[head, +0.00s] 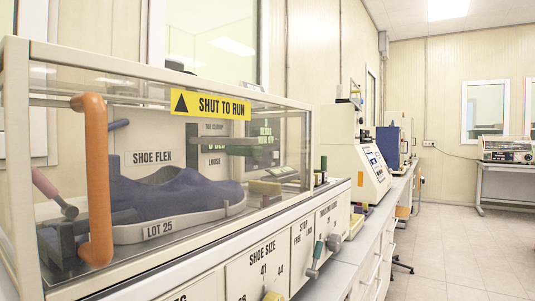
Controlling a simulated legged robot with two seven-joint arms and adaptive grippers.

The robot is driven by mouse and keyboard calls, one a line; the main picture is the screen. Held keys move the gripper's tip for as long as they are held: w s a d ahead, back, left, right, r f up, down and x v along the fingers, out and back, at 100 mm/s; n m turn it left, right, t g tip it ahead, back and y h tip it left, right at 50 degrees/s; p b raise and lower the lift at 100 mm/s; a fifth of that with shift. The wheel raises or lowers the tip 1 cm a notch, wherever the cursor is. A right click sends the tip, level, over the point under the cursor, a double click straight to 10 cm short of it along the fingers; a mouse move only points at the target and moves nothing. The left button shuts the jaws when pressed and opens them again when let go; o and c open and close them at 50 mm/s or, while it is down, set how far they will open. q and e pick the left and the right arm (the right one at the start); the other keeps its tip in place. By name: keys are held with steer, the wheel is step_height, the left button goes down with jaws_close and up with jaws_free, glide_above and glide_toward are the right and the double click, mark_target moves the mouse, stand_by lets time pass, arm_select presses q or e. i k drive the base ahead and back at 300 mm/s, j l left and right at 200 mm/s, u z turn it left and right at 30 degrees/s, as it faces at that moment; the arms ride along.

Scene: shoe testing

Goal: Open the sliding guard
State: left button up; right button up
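The sliding guard (262,113) is a clear pane on the front of the shoe flex machine. It appears shut across the opening. It carries a yellow label (210,105) reading "SHUT TO RUN". A thick vertical orange handle (97,180) stands out from its left end. Behind the pane, a blue shoe (175,193) sits in a holder marked "LOT 25". Neither of my grippers is in view, and nothing touches the handle.
The machine's front panel (258,270) has a shoe size dial and levers below the guard. A white instrument (355,160) and a blue one (392,146) stand farther along the bench. Open floor (460,250) lies to the right. Another bench unit (508,149) stands at the far wall.

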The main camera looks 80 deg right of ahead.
mark_target(148, 85)
steer(key=z, duration=1.35)
